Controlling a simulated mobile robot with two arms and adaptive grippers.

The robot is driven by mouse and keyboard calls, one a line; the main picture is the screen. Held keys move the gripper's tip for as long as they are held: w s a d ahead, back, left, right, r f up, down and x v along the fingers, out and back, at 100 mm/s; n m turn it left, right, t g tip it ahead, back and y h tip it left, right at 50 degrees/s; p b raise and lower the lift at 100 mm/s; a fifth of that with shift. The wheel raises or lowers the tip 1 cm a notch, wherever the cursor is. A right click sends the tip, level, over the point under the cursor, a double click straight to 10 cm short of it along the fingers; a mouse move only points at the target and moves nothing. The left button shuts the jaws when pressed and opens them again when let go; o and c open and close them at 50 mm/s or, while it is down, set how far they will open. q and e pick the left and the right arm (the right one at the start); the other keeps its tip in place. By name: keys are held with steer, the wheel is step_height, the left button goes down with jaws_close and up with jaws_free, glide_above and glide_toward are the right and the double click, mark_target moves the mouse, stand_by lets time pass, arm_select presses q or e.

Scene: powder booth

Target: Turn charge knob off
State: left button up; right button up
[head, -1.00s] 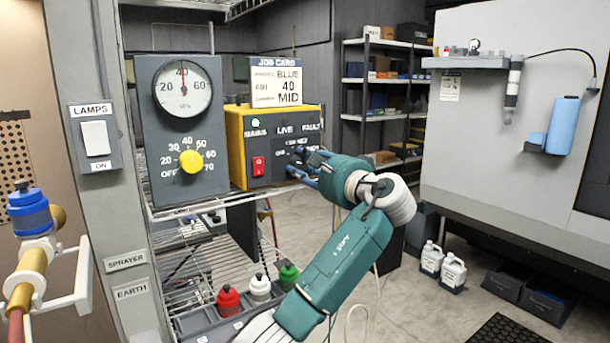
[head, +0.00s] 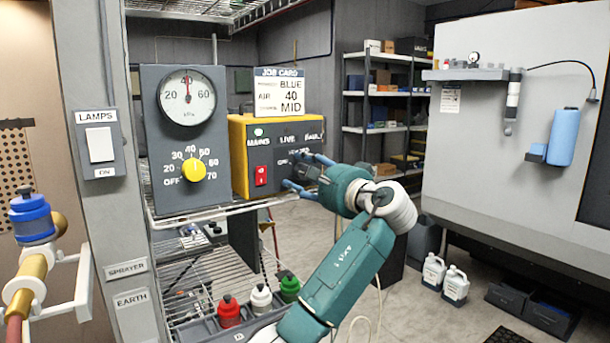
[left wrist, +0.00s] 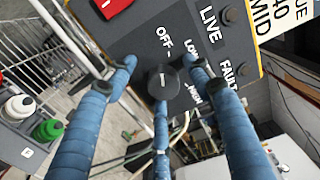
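The charge knob (left wrist: 163,83) is a dark round knob on the yellow and dark-grey charge box (head: 238,150). In the left wrist view its short pale mark appears to line up toward the OFF label (left wrist: 163,40). The LOW label lies to its right. My left gripper (head: 300,172) is at the box front. In the left wrist view its blue fingers (left wrist: 162,72) are spread around the knob, with visible gaps beside it. Contact by the lower finger cannot be told. In the head view the knob is largely hidden by the gripper. My right gripper is not in view.
The LIVE lamp (left wrist: 230,15) looks dark. A gauge box with a yellow knob (head: 193,170) stands left. Below are red, white and green bottles (head: 261,298).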

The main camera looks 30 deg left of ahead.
arm_select(q)
steer(key=shift+d, duration=0.3)
steer(key=v, duration=1.1)
steer(key=shift+s+d, duration=0.15)
steer(key=shift+s, duration=0.05)
